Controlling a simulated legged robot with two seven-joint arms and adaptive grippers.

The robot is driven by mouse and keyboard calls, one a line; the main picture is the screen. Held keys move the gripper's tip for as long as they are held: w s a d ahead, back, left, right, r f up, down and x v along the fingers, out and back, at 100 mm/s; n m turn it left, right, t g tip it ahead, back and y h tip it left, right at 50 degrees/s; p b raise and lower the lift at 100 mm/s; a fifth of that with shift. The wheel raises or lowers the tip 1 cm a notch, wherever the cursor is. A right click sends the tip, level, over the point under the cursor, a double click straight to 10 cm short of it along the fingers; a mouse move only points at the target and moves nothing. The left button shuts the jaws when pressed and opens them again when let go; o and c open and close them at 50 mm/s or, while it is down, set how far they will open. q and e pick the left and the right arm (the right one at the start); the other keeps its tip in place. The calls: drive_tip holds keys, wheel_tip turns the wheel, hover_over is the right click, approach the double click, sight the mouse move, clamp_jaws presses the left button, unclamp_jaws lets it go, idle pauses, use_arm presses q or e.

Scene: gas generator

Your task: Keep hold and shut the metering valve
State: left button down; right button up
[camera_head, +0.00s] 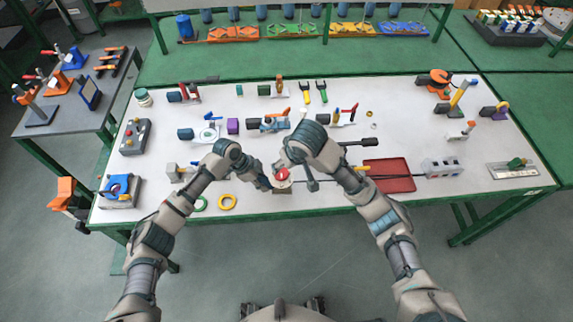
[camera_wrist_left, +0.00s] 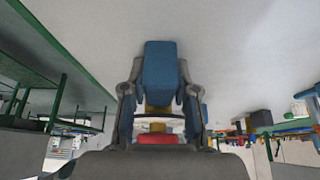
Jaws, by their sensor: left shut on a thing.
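The metering valve seems to be the red-topped piece (camera_head: 282,174) on a small brown base at the table's front edge, in the head view. My left gripper (camera_head: 266,183) is shut on it from the left. In the left wrist view, the left gripper's fingers (camera_wrist_left: 160,108) stand either side of a blue block (camera_wrist_left: 160,70), with yellow and red parts (camera_wrist_left: 157,138) below it. I cannot tell exactly which surface the fingers touch. My right gripper (camera_head: 310,178) is just right of the red-topped piece; its fingers are too small and overlapped to read.
The white table (camera_head: 330,203) has a green edge. A red tray (camera_head: 389,175) and a grey block (camera_head: 443,167) stand to the right. Several tools and parts stand behind the arms.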

use_arm(q)
drive_tip(key=c, duration=0.8)
unclamp_jaws()
drive_tip(key=v, duration=1.2)
drive_tip(key=shift+f, duration=0.1)
